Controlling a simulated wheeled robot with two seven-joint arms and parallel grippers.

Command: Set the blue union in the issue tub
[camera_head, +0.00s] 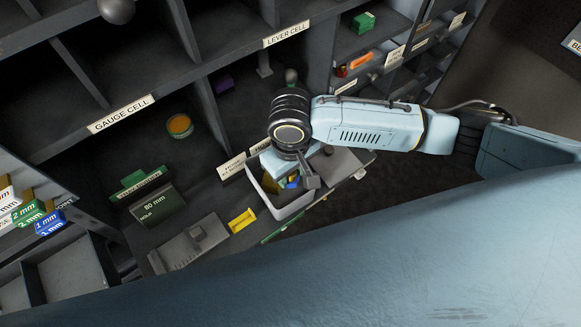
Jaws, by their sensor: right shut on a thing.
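The blue union (293,182) shows as a small blue patch beside the fingers of my right gripper (302,180). The gripper is shut on it, and the fingers and wrist hide much of it. A light grey open tub (283,212), which I take for the issue tub, stands on the ledge directly below the gripper. The union appears over or inside the tub opening; its exact height I cannot tell. A yellowish piece (271,184) and a green patch also show in the tub. My left gripper is not in view.
A yellow piece (242,220) lies left of the tub, near a grey fixture (190,243) and an 80 mm hold block (158,206). Shelf dividers rise behind the ledge.

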